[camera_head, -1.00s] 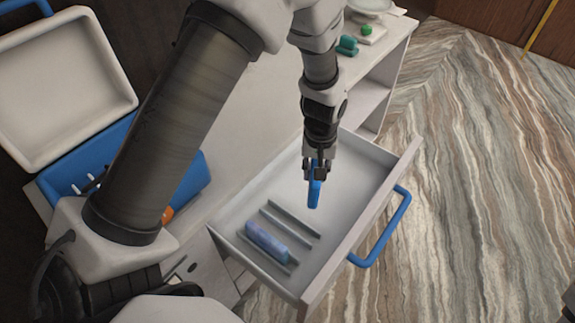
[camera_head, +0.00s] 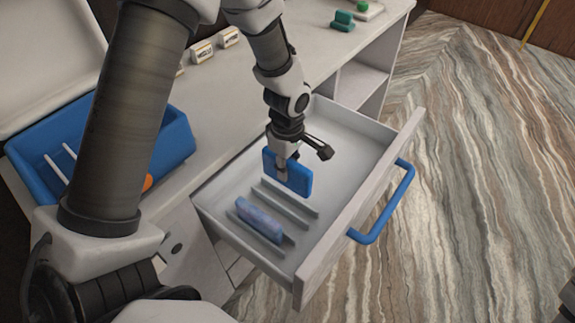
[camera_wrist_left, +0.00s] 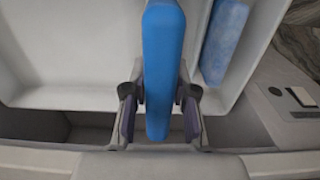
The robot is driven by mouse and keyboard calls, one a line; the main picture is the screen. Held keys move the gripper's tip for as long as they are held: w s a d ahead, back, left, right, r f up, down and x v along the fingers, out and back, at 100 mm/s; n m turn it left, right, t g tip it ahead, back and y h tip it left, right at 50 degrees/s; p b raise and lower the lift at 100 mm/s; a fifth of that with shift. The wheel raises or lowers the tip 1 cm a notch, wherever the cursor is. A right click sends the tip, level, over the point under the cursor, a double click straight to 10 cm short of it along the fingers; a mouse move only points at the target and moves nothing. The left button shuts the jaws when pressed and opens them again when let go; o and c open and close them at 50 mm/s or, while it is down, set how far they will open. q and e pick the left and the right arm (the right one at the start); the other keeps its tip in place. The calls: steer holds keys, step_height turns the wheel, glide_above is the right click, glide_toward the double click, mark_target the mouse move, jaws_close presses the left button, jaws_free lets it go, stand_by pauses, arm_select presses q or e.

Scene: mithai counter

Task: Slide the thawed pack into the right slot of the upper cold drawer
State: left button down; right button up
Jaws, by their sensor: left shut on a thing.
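My left gripper (camera_head: 284,164) is shut on a plain blue pack (camera_head: 292,178). It holds the pack upright over the open white drawer (camera_head: 345,195), close to the upper divider rail. The pack's broad face shows in the head view; the left wrist view shows its narrow edge (camera_wrist_left: 163,60) between both fingers. A frosted, mottled blue-violet pack (camera_head: 260,220) stands in the slot between the rails; it also shows in the left wrist view (camera_wrist_left: 225,45), to the right of the held pack. I cannot tell whether the held pack touches the drawer floor. My right gripper is not seen.
The drawer's blue handle (camera_head: 385,215) sticks out at its right front. A blue cooler box (camera_head: 175,140) stands on the counter at left. Small white labelled boxes (camera_head: 203,52) and green blocks (camera_head: 342,20) lie farther back. The drawer's far part is empty.

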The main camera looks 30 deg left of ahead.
mark_target(287, 183)
arm_select(q)
step_height(287, 183, down, 6)
steer(key=b, duration=0.4)
steer(key=shift+b, duration=0.4)
steer(key=shift+f+b, duration=1.5)
steer(key=shift+f, duration=0.8)
steer(key=c, duration=0.8)
jaws_free()
steer(key=shift+c, duration=0.2)
step_height(287, 183, up, 12)
steer(key=shift+r, duration=0.1)
